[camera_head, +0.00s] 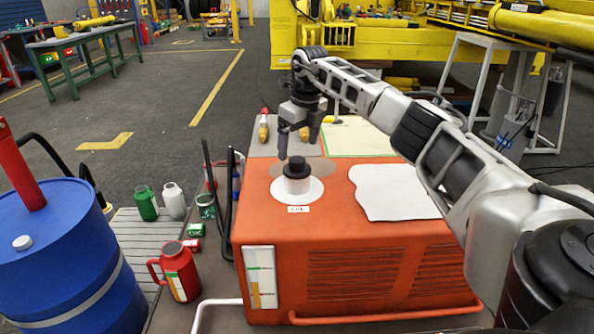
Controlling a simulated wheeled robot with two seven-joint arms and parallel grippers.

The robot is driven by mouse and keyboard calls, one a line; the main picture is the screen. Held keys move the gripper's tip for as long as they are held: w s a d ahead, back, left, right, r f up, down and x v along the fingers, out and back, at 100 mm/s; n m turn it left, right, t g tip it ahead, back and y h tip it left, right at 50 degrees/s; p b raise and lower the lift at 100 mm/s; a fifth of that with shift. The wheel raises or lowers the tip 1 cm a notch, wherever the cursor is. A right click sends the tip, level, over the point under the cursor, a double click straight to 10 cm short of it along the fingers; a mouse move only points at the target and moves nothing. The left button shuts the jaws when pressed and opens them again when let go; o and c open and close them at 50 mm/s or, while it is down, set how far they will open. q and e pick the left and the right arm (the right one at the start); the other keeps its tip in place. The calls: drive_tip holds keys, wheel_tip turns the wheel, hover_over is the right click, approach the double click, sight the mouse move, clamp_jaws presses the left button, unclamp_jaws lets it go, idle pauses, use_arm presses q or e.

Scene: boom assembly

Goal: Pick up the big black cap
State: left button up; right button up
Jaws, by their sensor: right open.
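The big black cap (296,168) sits on a white round neck (297,187) on top of the orange machine (350,267). A label in front of the neck is too small to read for certain. My right gripper (299,148) hangs above the cap with its fingers pointing down. Its jaws are open and hold nothing. One finger is just above and left of the cap, the other to the right. I cannot tell the exact gap between fingertips and cap. My left gripper does not show.
A white cloth (393,192) lies on the machine's right top. Black upright bars (222,190) stand at its left edge. A blue drum (68,250), a red jug (177,272), a green bottle (146,203) and a white bottle (174,201) stand on the left. Yellow machinery fills the back.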

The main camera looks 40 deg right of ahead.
sight(297, 159)
drive_tip(key=f, duration=0.5)
drive_tip(key=shift+w+a+f, duration=0.15)
drive_tip(key=shift+a+f, duration=0.05)
drive_tip(key=shift+r, duration=0.1)
drive_tip(key=c, duration=1.1)
